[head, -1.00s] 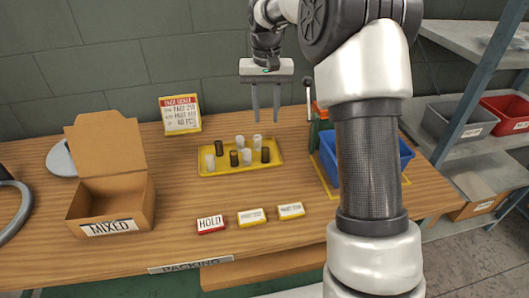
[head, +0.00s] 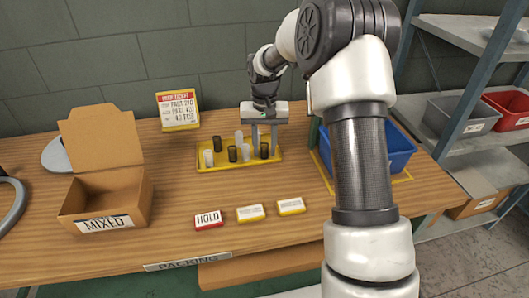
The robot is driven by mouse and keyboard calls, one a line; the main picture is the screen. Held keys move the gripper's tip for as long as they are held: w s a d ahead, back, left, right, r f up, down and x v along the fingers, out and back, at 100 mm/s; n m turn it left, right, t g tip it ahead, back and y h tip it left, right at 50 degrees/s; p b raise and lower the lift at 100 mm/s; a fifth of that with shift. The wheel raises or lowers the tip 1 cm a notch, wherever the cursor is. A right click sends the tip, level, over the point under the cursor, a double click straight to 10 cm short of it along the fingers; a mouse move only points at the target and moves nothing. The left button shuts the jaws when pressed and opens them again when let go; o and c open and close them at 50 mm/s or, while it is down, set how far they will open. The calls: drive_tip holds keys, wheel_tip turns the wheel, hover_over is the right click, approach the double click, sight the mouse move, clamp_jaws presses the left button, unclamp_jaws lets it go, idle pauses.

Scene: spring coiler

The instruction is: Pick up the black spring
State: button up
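A yellow tray (head: 223,170) on the bench holds several small upright springs, some black and some white. One black spring (head: 264,151) stands at the tray's right side. Another black spring (head: 232,154) stands near the middle, beside a white one (head: 245,153). My gripper (head: 265,147) points down over the right side of the tray. Its two fingers are apart, one on each side of the right black spring in this view. I cannot tell whether they touch it. A white spring behind is partly hidden by the left finger.
An open cardboard box marked MIXED (head: 108,224) stands at the left. A blue bin (head: 393,160) is at the right, partly hidden by my arm. HOLD (head: 208,219) and two yellow-edged labels lie in front. A ticket stand (head: 178,110) is behind the tray.

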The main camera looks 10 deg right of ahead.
drive_tip(key=shift+f, duration=0.25)
drive_tip(key=shift+c, duration=0.3)
clamp_jaws()
drive_tip(key=shift+r, duration=0.1)
